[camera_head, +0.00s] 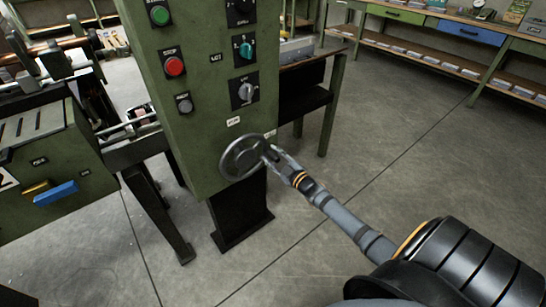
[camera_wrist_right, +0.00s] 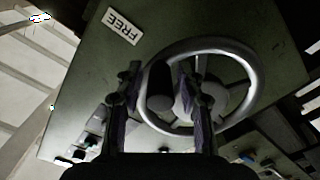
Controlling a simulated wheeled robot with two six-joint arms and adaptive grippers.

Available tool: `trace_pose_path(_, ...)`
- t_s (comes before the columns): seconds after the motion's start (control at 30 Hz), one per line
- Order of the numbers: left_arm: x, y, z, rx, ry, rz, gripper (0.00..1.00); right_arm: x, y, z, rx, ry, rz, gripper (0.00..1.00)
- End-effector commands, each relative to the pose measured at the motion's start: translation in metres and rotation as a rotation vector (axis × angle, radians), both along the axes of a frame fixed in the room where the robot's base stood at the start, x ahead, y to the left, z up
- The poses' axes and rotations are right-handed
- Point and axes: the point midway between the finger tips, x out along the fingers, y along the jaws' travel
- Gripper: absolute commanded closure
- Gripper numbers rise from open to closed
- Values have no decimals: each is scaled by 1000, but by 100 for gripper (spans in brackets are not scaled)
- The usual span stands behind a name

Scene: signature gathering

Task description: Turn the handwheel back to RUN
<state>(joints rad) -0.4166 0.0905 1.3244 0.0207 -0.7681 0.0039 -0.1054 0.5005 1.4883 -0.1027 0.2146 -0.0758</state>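The grey metal handwheel (camera_head: 226,172) is mounted low on the front of the green machine cabinet (camera_head: 208,130). In the right wrist view its round rim (camera_wrist_right: 258,88) shows with a dark cylindrical handle (camera_wrist_right: 160,86) standing out from it. My right gripper (camera_head: 268,154) is at the right side of the wheel. In the wrist view its fingers (camera_wrist_right: 160,90) are apart, one on each side of the handle, with small gaps visible. A white label reading FREE (camera_wrist_right: 122,25) is on the panel beside the wheel. My left gripper is not in view.
Above the wheel are a green button (camera_head: 159,15), a red button (camera_head: 174,66) and rotary switches (camera_head: 245,91). Two small labels near the wheel are too small to read in the head view. A workbench (camera_head: 440,38) stands at the back right. The floor to the right is clear.

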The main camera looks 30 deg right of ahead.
Motion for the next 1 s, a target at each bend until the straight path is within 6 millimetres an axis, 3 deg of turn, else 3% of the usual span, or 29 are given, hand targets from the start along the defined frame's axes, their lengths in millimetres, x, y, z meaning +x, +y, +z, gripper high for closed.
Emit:
trace_pose_path(0.03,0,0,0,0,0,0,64,0,0,0,0,0,0,73)
trace_pose_path(0.23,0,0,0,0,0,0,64,0,0,0,0,0,0,100)
trace_pose_path(0.7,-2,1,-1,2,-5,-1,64,0,0,3,-18,-1,0,100)
trace_pose_path(1.0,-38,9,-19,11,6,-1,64,0,0,22,-172,-16,0,100)
